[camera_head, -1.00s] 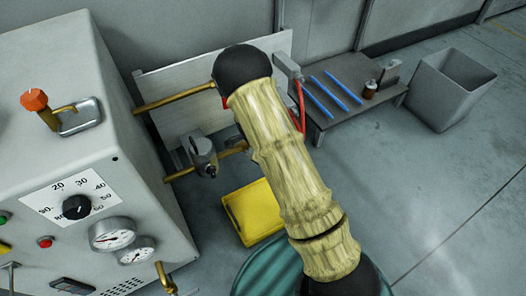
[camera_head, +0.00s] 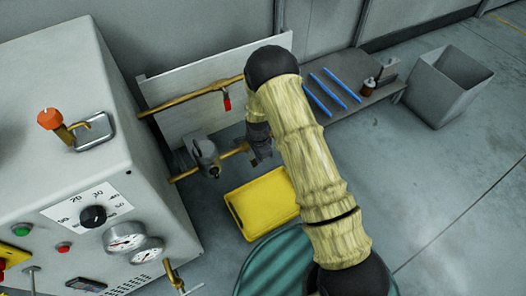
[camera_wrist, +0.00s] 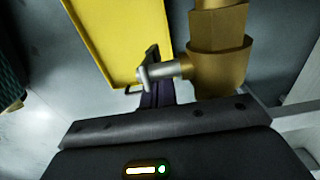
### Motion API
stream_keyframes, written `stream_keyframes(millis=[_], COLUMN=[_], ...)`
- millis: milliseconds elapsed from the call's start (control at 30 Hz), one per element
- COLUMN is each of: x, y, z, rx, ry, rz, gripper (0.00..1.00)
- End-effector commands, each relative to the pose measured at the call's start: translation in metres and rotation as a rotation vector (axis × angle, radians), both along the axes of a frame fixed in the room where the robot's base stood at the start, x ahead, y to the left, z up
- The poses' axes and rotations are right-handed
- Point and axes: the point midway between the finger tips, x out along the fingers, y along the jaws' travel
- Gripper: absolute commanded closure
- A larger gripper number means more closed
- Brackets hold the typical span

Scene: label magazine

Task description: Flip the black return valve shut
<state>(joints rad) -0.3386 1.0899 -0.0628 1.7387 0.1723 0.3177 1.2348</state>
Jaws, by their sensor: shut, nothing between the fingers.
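The brass return pipe (camera_wrist: 217,65) fills the upper right of the wrist view. A metal valve stem (camera_wrist: 167,71) sticks out of it to the left, with a small black lever (camera_wrist: 152,54) at its end. My gripper (camera_wrist: 155,96) is shut and empty, its dark fingertips right beside the stem and lever; I cannot tell whether they touch. In the head view my gripper (camera_head: 259,141) is at the right end of the lower brass pipe (camera_head: 232,152), below my arm's elbow. It hides the black lever there.
A red-handled valve (camera_head: 227,102) hangs on the upper brass pipe (camera_head: 190,98). A grey pump-like fitting (camera_head: 205,153) sits on the lower pipe. A yellow tray (camera_head: 262,203) lies below. The grey control cabinet (camera_head: 60,165) stands left; a low bench (camera_head: 352,112) is behind right.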

Motion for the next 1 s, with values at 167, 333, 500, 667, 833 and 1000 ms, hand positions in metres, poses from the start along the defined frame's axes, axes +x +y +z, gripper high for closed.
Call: stream_keyframes(millis=[167,333,500,667,833,1000], x=[-0.001,-0.002,-0.002,-0.002,-0.001,-0.001], y=[0.002,0.003,0.003,0.003,0.003,0.003], z=[-0.001,-0.003,-0.004,-0.004,-0.001,0.017], rx=[-0.001,0.0,-0.001,-0.001,-0.001,-0.001], ry=[0.0,0.001,0.0,0.0,0.0,-0.003], rz=[0.002,0.001,0.001,0.0,0.0,0.001], gripper=[1.0,1.0,1.0,1.0,1.0,1.0])
